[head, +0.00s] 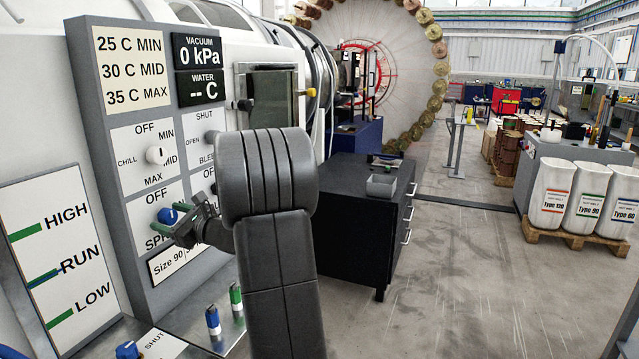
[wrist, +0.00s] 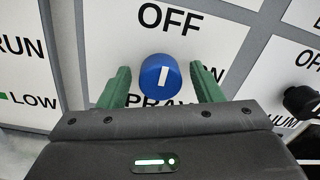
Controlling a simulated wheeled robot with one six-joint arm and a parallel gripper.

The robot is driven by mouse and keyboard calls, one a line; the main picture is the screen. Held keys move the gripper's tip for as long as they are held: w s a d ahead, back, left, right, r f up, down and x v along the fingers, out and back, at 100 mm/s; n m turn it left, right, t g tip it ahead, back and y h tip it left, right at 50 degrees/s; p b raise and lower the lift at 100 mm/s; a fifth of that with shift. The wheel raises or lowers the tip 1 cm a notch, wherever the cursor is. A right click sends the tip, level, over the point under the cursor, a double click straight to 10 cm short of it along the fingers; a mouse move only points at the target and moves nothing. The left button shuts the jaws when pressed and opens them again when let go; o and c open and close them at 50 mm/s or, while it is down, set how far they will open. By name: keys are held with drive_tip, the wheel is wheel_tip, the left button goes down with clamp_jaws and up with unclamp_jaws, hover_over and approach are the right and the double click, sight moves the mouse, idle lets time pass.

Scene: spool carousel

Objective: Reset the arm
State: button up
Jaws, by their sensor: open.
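My arm reaches across the head view to the grey control panel (head: 87,75) on the left. My gripper (head: 168,222) is at the lower part of the panel, by a blue knob (head: 167,215) under the word OFF. In the wrist view my gripper (wrist: 162,88) is open, with one green finger on each side of the blue knob (wrist: 160,70). Gaps show between the fingers and the knob. The knob's white mark points up, roughly to OFF. The label below, seemingly SPRAY, is partly covered by the gripper. My forearm hides the panel's lower right.
A white chill knob (head: 156,154) sits above on the panel. A black knob (wrist: 300,102) is right of my gripper. A black drawer cabinet (head: 350,215) is beyond my arm. The floor to the right is open.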

drive_tip(key=shift+r+m+p, duration=0.15)
drive_tip(key=shift+m+p, duration=2.25)
drive_tip(key=shift+p, duration=1.5)
